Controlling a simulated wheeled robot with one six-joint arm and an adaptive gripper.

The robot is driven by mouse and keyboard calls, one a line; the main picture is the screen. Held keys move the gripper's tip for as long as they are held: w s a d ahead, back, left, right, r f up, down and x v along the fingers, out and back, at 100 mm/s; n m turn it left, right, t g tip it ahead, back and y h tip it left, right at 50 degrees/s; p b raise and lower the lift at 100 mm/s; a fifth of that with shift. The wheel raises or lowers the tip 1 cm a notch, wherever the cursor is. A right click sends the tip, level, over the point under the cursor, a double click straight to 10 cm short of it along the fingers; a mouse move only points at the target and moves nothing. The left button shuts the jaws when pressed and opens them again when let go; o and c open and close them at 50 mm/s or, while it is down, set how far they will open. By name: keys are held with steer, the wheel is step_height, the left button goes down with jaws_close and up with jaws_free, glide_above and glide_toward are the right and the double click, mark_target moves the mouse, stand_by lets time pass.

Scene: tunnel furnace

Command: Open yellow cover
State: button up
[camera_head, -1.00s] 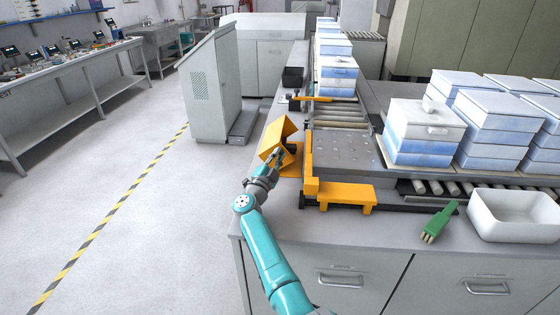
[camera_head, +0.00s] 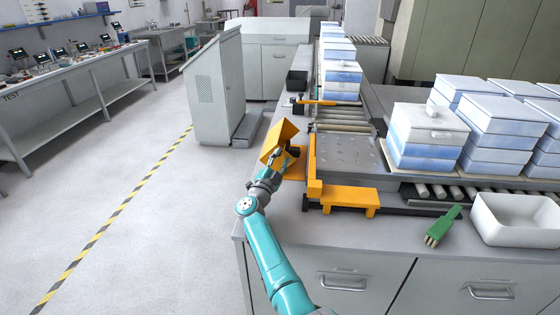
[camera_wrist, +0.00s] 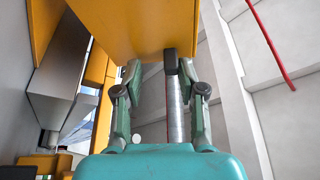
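The yellow cover (camera_head: 281,139) stands tilted up at the left edge of the grey counter, beside the roller line. My gripper (camera_head: 287,157) is at its lower right side, close against it. I cannot tell whether the fingertips touch the cover.
An orange bracket (camera_head: 347,196) and a side rail stand right of my gripper. Blue-white boxes (camera_head: 425,137), a green brush (camera_head: 443,227) and a white bin (camera_head: 515,218) are farther right. A grey cabinet (camera_head: 214,90) stands behind left. The floor left of the counter is clear.

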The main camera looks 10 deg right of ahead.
steer(key=shift+s, duration=0.1)
steer(key=r+v, duration=0.1)
steer(key=v, duration=0.8)
steer(key=r+v, duration=0.1)
steer(key=v, duration=0.4)
steer(key=shift+s+a+r, duration=0.25)
steer(key=shift+s+a, duration=0.1)
steer(key=shift+s, duration=0.15)
